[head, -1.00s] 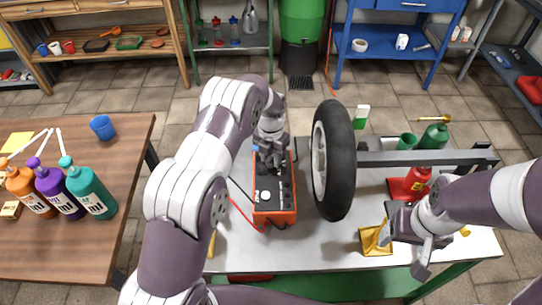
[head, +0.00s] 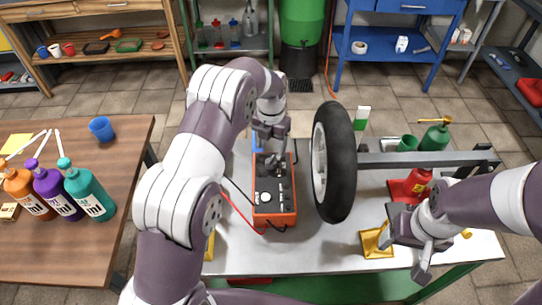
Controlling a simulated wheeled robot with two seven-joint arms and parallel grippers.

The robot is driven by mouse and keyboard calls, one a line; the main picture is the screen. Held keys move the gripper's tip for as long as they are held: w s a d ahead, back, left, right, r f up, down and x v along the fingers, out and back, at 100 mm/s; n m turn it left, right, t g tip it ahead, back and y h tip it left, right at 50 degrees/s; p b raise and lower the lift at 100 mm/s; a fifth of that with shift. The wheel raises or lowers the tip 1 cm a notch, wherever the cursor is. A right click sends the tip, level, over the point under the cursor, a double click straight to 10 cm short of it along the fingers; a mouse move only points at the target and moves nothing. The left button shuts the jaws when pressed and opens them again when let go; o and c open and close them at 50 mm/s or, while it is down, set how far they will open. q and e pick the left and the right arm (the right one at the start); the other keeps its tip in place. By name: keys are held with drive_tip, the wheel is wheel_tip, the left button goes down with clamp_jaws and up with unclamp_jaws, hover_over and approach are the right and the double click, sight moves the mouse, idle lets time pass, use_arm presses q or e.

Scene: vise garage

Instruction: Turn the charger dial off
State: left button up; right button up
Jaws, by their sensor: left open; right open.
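The charger (head: 274,204) is an orange-red box with a black top panel on the light workbench. Its top carries a white round knob or gauge (head: 265,197) and small controls toward the right. My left gripper (head: 275,158) is open over the far end of the charger and hides part of the panel there. Whether it touches a control cannot be told. Red and black cables leave the charger's left side. My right gripper (head: 425,258) is open at the bench's front right, apart from the charger.
A wheel with a black tyre (head: 334,162) stands just right of the charger on a grey stand. Several bottles stand on the wooden table (head: 75,250) at left.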

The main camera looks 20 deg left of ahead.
sight(271, 159)
use_arm(q)
wheel_tip(271, 159, up, 6)
drive_tip(key=p, duration=0.2)
drive_tip(key=shift+r+p, duration=0.25)
drive_tip(key=shift+p, duration=0.05)
drive_tip(key=s+a+r+m, duration=0.1)
drive_tip(key=s+r+m, duration=0.1)
drive_tip(key=s+m, duration=1.1)
drive_tip(key=s+a+r+m+t, duration=0.1)
drive_tip(key=s+r+m, duration=0.1)
drive_tip(key=s+m, duration=1.1)
drive_tip(key=m, duration=0.7)
drive_tip(key=shift+a+m, duration=0.15)
drive_tip(key=shift+m, duration=0.15)
